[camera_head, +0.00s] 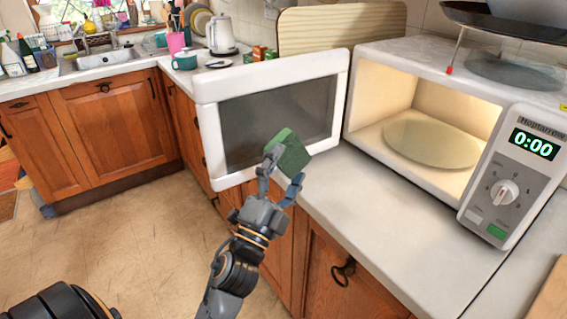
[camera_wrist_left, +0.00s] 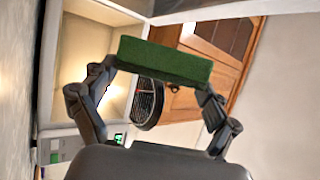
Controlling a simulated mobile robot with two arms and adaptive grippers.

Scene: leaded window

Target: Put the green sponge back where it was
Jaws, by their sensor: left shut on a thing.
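The green sponge (camera_head: 291,152) is held in my left gripper (camera_head: 283,169), in front of the open microwave door in the head view. In the left wrist view the sponge (camera_wrist_left: 165,60) spans between the two fingers of the left gripper (camera_wrist_left: 160,85), which is shut on it. The sponge is in the air, above the floor and near the counter's front edge. My right gripper is not in view in the head view.
The microwave (camera_head: 398,109) stands open and lit on the counter (camera_head: 375,215), with a glass plate (camera_head: 431,142) inside. Its door (camera_head: 273,68) swings out to the left. A kettle (camera_head: 221,35), teal mug (camera_head: 185,61) and sink (camera_head: 107,59) are farther back.

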